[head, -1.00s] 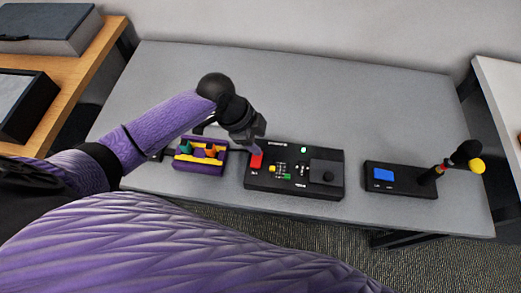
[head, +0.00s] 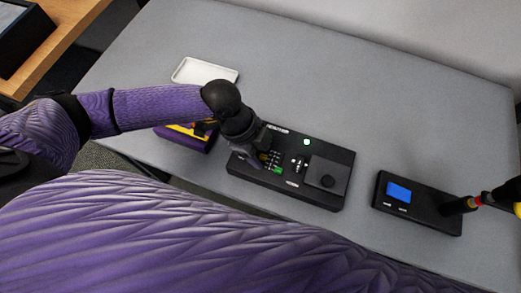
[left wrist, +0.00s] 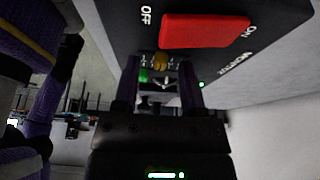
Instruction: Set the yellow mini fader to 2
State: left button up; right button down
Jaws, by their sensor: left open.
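The yellow mini fader (head: 263,157) is partly covered by my left gripper (head: 254,162) in the head view. In the left wrist view its yellow cap (left wrist: 160,63) shows between the two purple fingers of my left gripper (left wrist: 158,72). The fingers are apart; I cannot tell whether they touch the cap. A green cap (left wrist: 143,76) sits close by. A red OFF/ON rocker (left wrist: 205,31) is beside the fader. My right gripper is out of view.
A purple and yellow holder (head: 190,138) stands left of the box, partly behind my arm. A white tray (head: 204,72) lies behind it. A black device with a blue screen (head: 398,192) and attached rod is at right. The table's back is clear.

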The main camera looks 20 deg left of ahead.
pick_arm(q)
jog(key=shift+f, duration=0.1)
grip_shut()
dwell(1.4)
